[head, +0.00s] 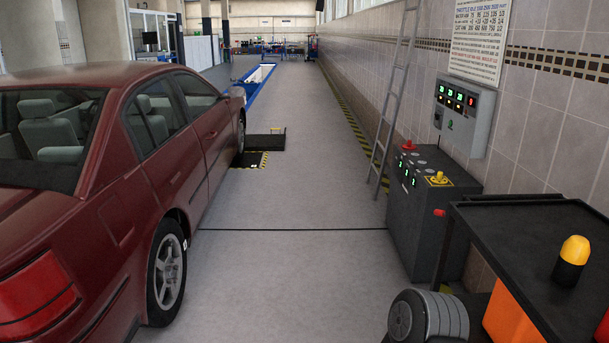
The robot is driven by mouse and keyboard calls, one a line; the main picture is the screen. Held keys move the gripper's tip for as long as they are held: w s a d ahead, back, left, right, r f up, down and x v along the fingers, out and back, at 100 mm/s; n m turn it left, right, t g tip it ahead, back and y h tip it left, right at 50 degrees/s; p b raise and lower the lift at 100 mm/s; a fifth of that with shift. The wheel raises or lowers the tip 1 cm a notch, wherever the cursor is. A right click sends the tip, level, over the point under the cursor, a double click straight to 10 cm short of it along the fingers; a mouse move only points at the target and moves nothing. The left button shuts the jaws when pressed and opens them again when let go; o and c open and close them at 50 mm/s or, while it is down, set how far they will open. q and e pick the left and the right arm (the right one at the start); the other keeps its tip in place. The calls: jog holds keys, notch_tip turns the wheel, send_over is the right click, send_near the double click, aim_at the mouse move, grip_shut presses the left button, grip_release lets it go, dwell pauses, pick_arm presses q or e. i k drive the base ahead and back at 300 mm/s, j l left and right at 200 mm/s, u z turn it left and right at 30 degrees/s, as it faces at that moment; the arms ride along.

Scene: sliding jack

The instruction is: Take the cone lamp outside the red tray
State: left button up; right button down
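A lamp with a rounded yellow-orange top and a black base (571,262) stands upright on the black top of a cart (500,222) at the right. It looks like the cone lamp. No red tray shows clearly; a small red piece (603,328) is cut off by the right edge, and I cannot tell what it is. Neither of my grippers is in view.
A dark red car (120,170) fills the left. A grey control cabinet (425,205) stands by the right wall, a ladder (395,100) behind it. Dark wheels (430,316) and an orange bin (512,316) are by the cart.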

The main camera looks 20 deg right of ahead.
aim_at(573, 253)
jog(key=i+z, duration=0.25)
jog(key=i, duration=2)
jog(key=z, duration=4.45)
